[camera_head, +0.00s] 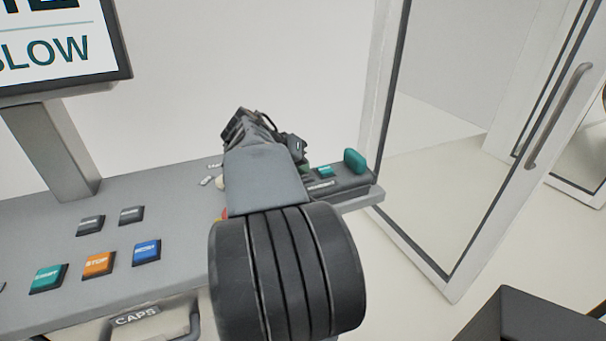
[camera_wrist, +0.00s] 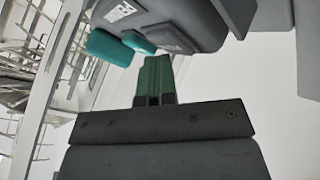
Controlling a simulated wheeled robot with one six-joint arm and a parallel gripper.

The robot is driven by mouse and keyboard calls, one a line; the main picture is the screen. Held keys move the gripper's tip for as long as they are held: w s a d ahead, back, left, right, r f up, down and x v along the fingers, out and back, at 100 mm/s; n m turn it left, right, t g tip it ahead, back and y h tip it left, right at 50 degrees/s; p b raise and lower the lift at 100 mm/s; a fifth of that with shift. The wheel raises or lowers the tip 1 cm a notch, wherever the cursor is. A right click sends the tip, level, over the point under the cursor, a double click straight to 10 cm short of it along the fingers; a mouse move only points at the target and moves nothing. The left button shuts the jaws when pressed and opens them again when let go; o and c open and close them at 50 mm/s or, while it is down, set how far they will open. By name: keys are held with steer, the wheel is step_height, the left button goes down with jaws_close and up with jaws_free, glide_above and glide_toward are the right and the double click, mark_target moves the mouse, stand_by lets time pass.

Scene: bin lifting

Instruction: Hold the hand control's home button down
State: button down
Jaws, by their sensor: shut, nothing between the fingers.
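The hand control (camera_head: 345,181) is a dark grey unit at the right end of the console, with a teal block (camera_head: 355,161) and a small teal button (camera_head: 325,171) on it. In the wrist view its dark body (camera_wrist: 190,15) fills the top, with the teal block (camera_wrist: 110,47) and the small teal button (camera_wrist: 138,42) beside it. I cannot read which button is home. My gripper (camera_wrist: 155,58) has its green fingers together and empty, their tips close to the small button. I cannot tell whether they touch. In the head view my arm hides part of the control.
The grey console (camera_head: 180,240) carries teal, orange (camera_head: 98,264), blue (camera_head: 146,252) and dark buttons. A screen (camera_head: 60,45) stands at the left. A glass door (camera_head: 470,130) with a handle stands at the right. A drawer marked CAPS (camera_head: 135,319) is below.

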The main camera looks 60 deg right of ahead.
steer(key=shift+r, duration=0.1)
steer(key=shift+r+p, duration=0.5)
steer(key=shift+r, duration=0.35)
steer(key=shift+r+p, duration=1.65)
steer(key=shift+r, duration=0.85)
